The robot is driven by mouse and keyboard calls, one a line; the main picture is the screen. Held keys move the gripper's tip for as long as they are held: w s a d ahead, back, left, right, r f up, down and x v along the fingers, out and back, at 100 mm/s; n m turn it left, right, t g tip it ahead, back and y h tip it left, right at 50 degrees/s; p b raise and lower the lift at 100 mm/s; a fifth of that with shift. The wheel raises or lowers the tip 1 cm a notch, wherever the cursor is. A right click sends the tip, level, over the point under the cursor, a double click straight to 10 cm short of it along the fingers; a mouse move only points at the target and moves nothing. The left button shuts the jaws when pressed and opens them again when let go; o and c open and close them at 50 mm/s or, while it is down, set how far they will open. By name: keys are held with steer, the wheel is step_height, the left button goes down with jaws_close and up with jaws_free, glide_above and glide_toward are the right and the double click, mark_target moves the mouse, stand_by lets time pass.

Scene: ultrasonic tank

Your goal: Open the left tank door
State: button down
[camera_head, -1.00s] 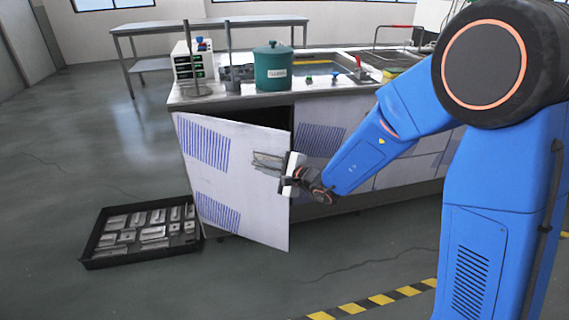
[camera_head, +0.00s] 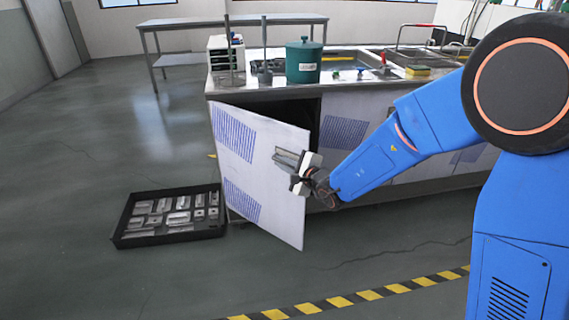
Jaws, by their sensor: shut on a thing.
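The left tank door (camera_head: 262,200) is a white panel with two blue striped vent patches. It stands partly open, swung out from the left end of the tank cabinet (camera_head: 380,102), with a dark gap behind its upper right side. My gripper (camera_head: 291,160) is at the door's free right edge, around mid-height. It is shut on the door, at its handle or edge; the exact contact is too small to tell. My blue arm reaches in from the right.
A black tray (camera_head: 150,240) of metal parts lies on the floor just left of the door. A green pot (camera_head: 303,64) stands on the counter. Yellow-black tape (camera_head: 340,301) crosses the floor in front.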

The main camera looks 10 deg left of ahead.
steer(key=c, duration=2.2)
jaws_free()
steer(key=shift+o, duration=0.2)
steer(key=v, duration=1.7)
steer(key=shift+s, duration=0.15)
steer(key=shift+d+f, duration=0.1)
steer(key=shift+d, duration=0.05)
steer(key=shift+c, duration=0.2)
